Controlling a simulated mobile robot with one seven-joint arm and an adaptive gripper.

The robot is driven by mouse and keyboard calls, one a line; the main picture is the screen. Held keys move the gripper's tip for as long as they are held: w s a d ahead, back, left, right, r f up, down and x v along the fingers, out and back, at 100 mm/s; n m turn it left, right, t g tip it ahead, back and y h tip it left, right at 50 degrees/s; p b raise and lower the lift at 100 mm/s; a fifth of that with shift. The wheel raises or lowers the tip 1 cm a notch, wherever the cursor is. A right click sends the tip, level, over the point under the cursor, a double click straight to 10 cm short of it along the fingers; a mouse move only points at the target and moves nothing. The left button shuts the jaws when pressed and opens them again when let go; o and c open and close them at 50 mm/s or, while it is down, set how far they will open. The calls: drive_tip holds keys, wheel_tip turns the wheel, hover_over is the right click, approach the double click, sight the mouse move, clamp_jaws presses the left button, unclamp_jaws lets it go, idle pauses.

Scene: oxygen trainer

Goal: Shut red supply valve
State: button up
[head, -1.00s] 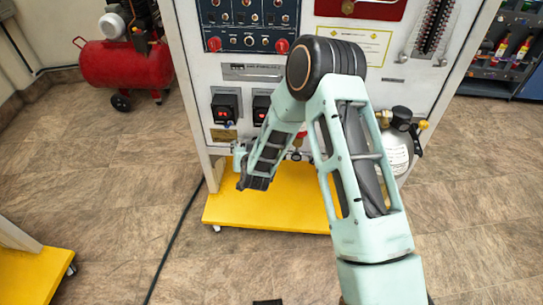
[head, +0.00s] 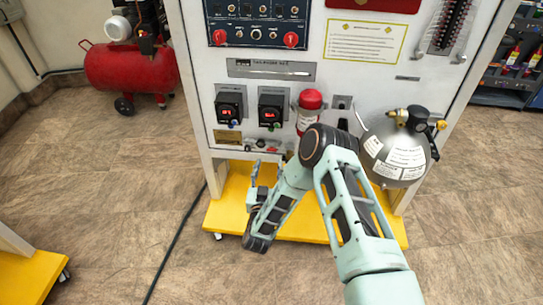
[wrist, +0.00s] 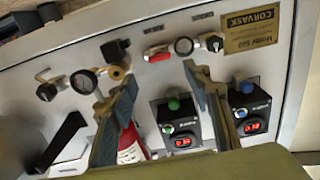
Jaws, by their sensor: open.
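A small valve with a bright red handle (wrist: 157,53) sits on the white panel, beside a round gauge (wrist: 184,46) and a black knob (wrist: 212,42). I cannot tell from any label which is the supply valve. My gripper (wrist: 160,73) is open, its two fingers apart and nothing seen between them. The bright red handle appears just beyond and between the fingertips; no contact shows. In the head view my gripper (head: 267,170) is low before the panel, and the valve row is small and partly hidden.
Two display boxes (head: 229,105) (head: 272,107) and a red cylinder (head: 309,108) are on the panel above the valves. A grey tank (head: 395,150) hangs at right. A yellow base (head: 230,215) juts out below. A red compressor (head: 120,75) stands left.

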sight(272, 151)
drive_tip(key=w+b, duration=0.1)
drive_tip(key=w, duration=0.6)
drive_tip(key=shift+d, duration=0.1)
drive_tip(key=shift+s, duration=0.1)
drive_tip(key=c, duration=1.2)
drive_tip(key=shift+o, duration=0.2)
